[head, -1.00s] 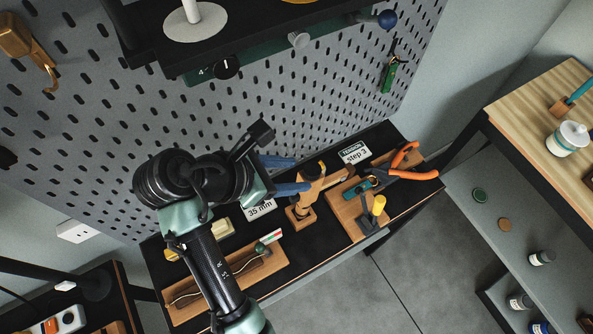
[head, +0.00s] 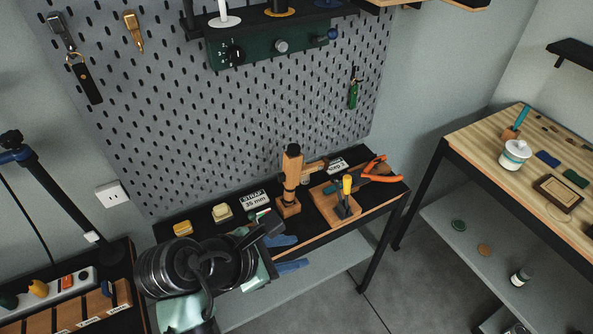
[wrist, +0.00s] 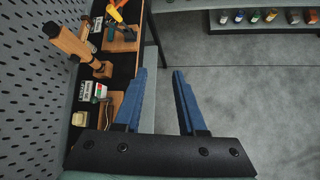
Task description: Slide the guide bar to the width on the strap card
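The strap card (head: 254,199) reads "STRAP 35 mm" and stands on the black bench, left of the wooden press. It also shows in the wrist view (wrist: 84,91). A small white, red and green piece (head: 262,214) is in front of the card. It belongs to a wooden board that my arm mostly hides in the head view; part of the board shows in the wrist view (wrist: 114,104). I cannot make out the guide bar clearly. My gripper (head: 285,253) is open and empty at the bench's front edge. In the wrist view its blue fingers (wrist: 160,74) are wide apart, mostly over the floor.
The upright wooden press (head: 291,180) stands right of the card. A wooden block with a yellow-handled tool (head: 347,186) and orange pliers (head: 376,170) are farther right. A yellow block (head: 182,229) and a cream block (head: 222,213) sit left. The floor in front is clear.

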